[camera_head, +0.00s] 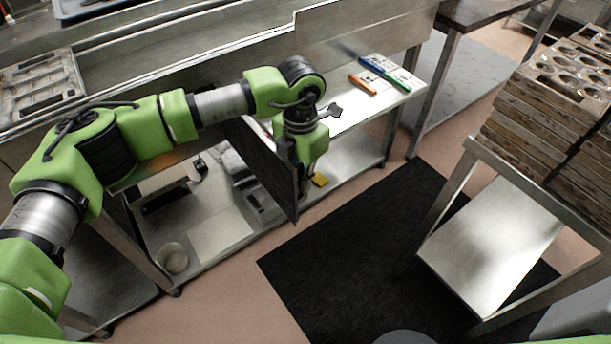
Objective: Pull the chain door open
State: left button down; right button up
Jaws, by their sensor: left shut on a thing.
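The chain door (262,165) is a dark flat panel under the steel counter. It stands swung out from the counter front, and the shelf space behind it shows on its left. My left arm reaches in from the left, and my left gripper (302,187) points down at the door's outer edge. Its jaws are shut at that edge; the part of the door between them is mostly hidden by the gripper. My right gripper is out of view.
The open lower shelf (215,235) holds boxes and a white pot (173,258). Coloured markers lie on the counter (345,115). A black mat (350,260) covers the floor in front. A steel stand (490,240) with stacked mould trays (545,125) stands at right.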

aim_at(271, 157)
pick_arm(q)
jog(key=s+a, duration=0.1)
jog(key=s+a+m+b, duration=0.1)
jog(key=a, duration=0.1)
jog(key=s+a+m, duration=0.1)
jog(key=s+a, duration=0.1)
jog(key=shift+a+r, duration=0.1)
jog(key=shift+a, duration=0.1)
jog(key=c, duration=2.2)
grip_release()
jog(key=shift+o, duration=0.2)
notch_tip(271, 157, up, 12)
jog(key=shift+f, duration=0.1)
